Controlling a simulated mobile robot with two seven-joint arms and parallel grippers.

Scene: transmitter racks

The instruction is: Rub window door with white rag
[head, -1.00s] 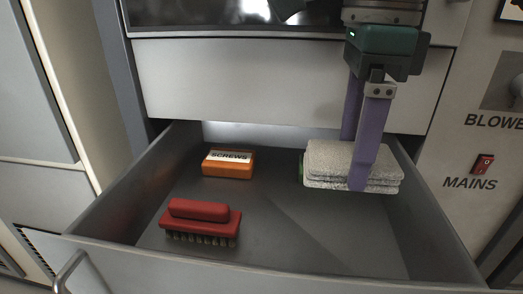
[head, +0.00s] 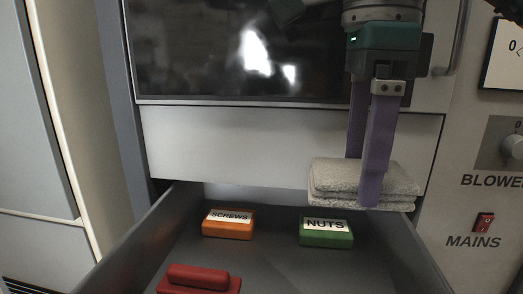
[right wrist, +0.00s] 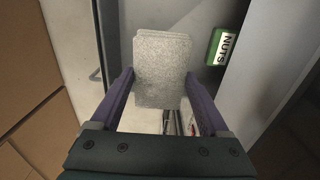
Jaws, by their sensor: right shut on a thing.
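The white rag (head: 335,178), a folded speckled cloth, is held between the purple fingers of my right gripper (head: 370,200), above the right side of the open drawer. It also shows in the right wrist view (right wrist: 162,65), between the fingers of my right gripper (right wrist: 160,85), which is shut on it. The window door (head: 200,55) is a dark glossy panel with bright reflections, above and behind the rag, and the rag is apart from it. My left gripper is not in view.
The open drawer (head: 160,222) holds an orange SCREWS box (head: 229,229), a green NUTS box (head: 326,238) and a red brush (head: 198,278). The right panel has a BLOWER knob (head: 513,147) and a red MAINS switch (head: 484,222). A vertical handle (head: 459,38) stands right of the window.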

